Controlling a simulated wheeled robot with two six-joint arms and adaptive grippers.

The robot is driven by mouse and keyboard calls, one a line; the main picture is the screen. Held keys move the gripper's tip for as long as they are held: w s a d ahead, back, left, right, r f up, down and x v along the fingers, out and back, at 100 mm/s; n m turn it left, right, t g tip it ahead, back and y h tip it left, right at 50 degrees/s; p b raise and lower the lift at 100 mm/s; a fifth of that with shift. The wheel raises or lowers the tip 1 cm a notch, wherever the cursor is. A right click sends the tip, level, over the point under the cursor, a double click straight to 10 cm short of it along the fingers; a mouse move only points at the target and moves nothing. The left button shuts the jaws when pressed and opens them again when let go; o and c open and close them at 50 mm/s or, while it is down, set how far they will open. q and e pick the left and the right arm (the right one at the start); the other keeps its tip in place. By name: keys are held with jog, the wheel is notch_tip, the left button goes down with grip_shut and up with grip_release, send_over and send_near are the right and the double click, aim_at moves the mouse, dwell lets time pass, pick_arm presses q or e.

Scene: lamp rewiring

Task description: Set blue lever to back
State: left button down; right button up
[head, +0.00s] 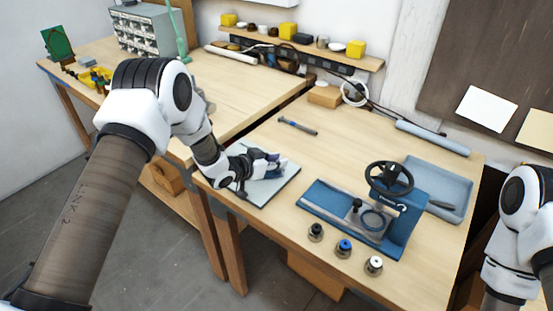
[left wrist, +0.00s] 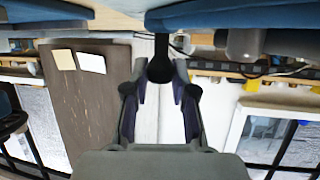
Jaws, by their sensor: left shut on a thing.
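My left gripper (head: 266,163) is over a pale grey mat (head: 287,186) near the table's front left. In the left wrist view, my left gripper (left wrist: 160,88) is shut on a dark round-ended piece (left wrist: 160,68), which appears to be the lever's knob. A blue body (left wrist: 235,17) lies just beyond it along the top of that view. In the head view my gripper mostly hides the lever and the bluish parts on the mat, so the lever's tilt cannot be told. My right arm shows at the right edge, its gripper out of view.
A blue press with a black handwheel (head: 389,179) stands right of the mat. Several small knobs (head: 344,247) line the table's front edge. A screwdriver (head: 297,127) lies behind the mat. A blue tray (head: 440,185) is at the right. Bare tabletop lies between screwdriver and press.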

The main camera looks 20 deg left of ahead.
pick_arm(q)
jog(key=shift+s+f+m+g+h, duration=0.1)
jog(key=shift+s+m+g+h, duration=0.4)
jog(key=shift+s+m, duration=0.15)
jog(key=s+m+g+h, duration=0.1)
jog(key=s+m+g+h+p, duration=0.1)
jog(key=s+m, duration=0.1)
jog(key=s+m+g+h, duration=0.1)
jog(key=s, duration=0.1)
jog(key=shift+a+g+h, duration=0.3)
jog(key=shift+a, duration=0.1)
jog(key=shift+s+a+f+p, duration=0.1)
jog(key=shift+s+a+p, duration=0.2)
jog(key=shift+s, duration=0.35)
jog(key=shift+s+a+p, duration=0.3)
jog(key=shift+s, duration=0.35)
jog(key=c, duration=1.1)
grip_release()
jog(key=shift+o, duration=0.9)
jog(key=shift+w, duration=0.1)
jog(key=shift+a, duration=0.1)
jog(key=v, duration=1.2)
